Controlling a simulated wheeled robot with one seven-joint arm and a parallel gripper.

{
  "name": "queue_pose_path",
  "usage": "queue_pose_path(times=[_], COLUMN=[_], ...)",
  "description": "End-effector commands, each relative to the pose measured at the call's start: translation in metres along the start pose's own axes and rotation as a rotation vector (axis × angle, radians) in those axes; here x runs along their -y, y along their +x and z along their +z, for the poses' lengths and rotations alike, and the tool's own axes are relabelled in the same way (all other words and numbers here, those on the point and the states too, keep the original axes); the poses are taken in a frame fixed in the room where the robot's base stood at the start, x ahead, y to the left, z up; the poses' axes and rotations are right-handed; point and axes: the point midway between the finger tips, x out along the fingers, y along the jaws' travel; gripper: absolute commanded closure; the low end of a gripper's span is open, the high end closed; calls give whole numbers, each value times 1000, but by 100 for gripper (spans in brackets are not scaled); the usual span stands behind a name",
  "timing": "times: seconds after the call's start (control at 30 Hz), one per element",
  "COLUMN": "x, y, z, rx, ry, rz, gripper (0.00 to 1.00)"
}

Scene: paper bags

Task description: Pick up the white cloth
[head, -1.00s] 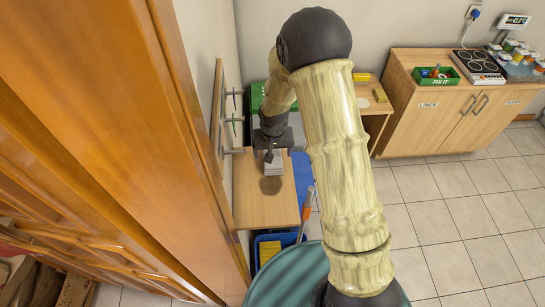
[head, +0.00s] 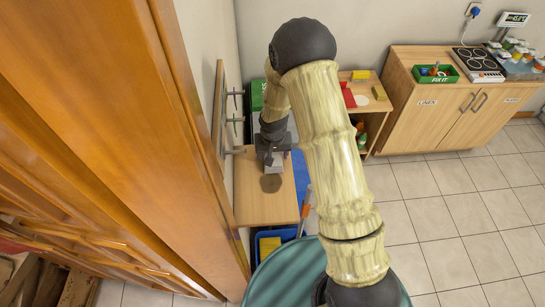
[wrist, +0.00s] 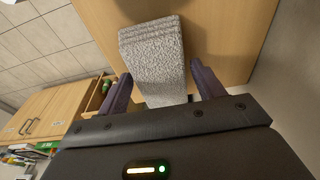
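The white cloth (wrist: 153,55) is a folded, layered, textured stack on a wooden table, light grey in the wrist view. In the head view only a small pale part of it (head: 275,168) shows below my gripper (head: 271,157). In the wrist view my gripper (wrist: 162,88) is open, with one dark finger on each side of the cloth's near end. A gap shows between the cloth and the right finger; the left finger is close to its edge. I cannot tell whether the fingers are low enough to touch it.
A wall rack with pegs (head: 222,115) stands close on the left. A blue bin (head: 266,240) is below the front edge. A cabinet (head: 440,115) stands at the right, beyond open tiled floor.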

Motion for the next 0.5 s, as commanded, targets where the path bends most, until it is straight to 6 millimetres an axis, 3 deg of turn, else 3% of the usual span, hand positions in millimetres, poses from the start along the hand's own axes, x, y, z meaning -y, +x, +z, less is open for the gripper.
queue_pose_path(times=[0.03,0.13,0.5], x=[0,0,0], y=[0,0,-3], z=[0,0,-1], rx=[0,0,-1], ry=[0,0,0], rz=[0,0,0], gripper=[43,63,64])
